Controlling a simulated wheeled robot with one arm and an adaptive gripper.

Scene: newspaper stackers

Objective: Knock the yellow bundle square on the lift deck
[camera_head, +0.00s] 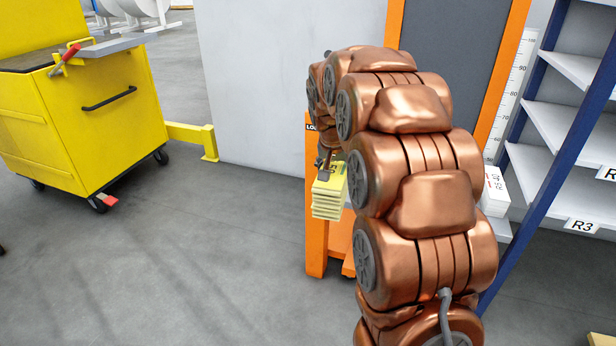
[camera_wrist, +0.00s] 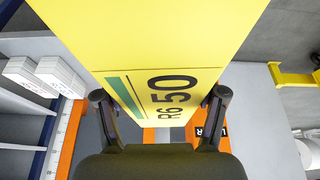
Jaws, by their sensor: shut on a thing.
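A yellow bundle of stacked sheets (camera_head: 328,197) hangs in front of the orange lift frame (camera_head: 316,235), to the left of my arm. My gripper (camera_head: 326,168) is shut on it from above. In the wrist view the yellow bundle (camera_wrist: 155,35) fills the top middle, its label reading "R6 50" beside a green stripe. The two fingers of my gripper (camera_wrist: 160,98) stand at either side of it. The lift deck is mostly hidden behind my arm and the bundle, so I cannot tell whether the bundle touches it.
A blue rack with white shelves (camera_head: 570,125) stands at the right, with a white bundle (camera_head: 494,192) on it. A yellow cart (camera_head: 95,120) stands at the left near a yellow floor rail (camera_head: 192,134). A pale wall panel (camera_head: 255,80) stands behind.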

